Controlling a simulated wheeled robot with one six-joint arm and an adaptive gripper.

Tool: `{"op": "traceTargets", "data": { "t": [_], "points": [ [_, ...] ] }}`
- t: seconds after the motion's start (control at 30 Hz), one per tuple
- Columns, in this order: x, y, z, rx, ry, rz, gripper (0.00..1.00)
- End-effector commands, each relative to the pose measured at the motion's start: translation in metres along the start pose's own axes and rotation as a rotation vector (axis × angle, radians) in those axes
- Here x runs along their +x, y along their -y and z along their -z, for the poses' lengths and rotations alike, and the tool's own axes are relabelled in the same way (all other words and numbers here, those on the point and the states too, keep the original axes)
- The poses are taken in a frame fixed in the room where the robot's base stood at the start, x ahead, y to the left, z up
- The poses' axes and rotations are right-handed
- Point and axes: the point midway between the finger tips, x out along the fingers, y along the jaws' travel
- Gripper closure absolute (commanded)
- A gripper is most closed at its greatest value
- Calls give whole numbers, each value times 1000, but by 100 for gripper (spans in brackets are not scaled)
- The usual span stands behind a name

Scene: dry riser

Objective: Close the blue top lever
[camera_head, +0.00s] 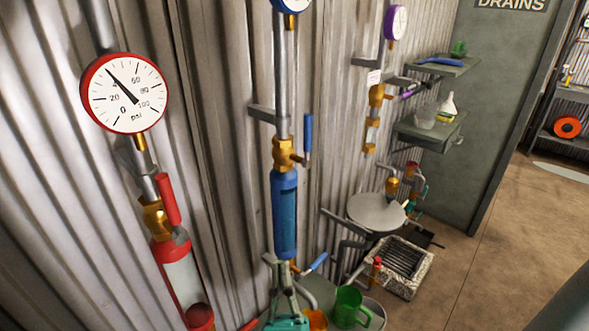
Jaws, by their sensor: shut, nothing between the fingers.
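The blue top lever (308,134) stands upright, beside and roughly parallel to the grey pipe. It joins a brass valve (286,155) above a blue cylinder (284,215). A second blue lever (317,262) sits lower, tilted up to the right, near the cylinder's bottom end. My gripper (282,264) is at the bottom centre, pointing up, with its grey fingers together and empty. It is just below the blue cylinder and well below the top lever. Its base is cut off by the picture's lower edge.
A red-handled riser with a red gauge (125,93) stands on the left. A purple gauge (396,22) and shelves (430,128) are to the right. A green mug (348,308) stands near my gripper's right side. Open floor (460,270) lies at right.

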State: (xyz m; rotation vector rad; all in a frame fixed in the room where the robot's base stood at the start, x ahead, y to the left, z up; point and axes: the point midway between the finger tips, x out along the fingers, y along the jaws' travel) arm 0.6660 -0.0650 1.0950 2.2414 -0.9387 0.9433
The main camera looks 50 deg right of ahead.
Motion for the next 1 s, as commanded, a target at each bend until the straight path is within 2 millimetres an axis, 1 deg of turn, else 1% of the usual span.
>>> {"op": "traceTargets", "data": {
  "t": [0.03,0.2,0.5,0.7,0.87,1.0],
  "points": [
    [12,1,1,-12,-4,-44,100],
    [43,2,3,-75,9,-177,100],
    [89,2,4,-162,84,-364,100],
    [107,3,4,-195,132,-430,100],
    [113,2,4,-206,148,-447,100],
    [122,-3,3,-207,149,-449,100]
  ]
}}
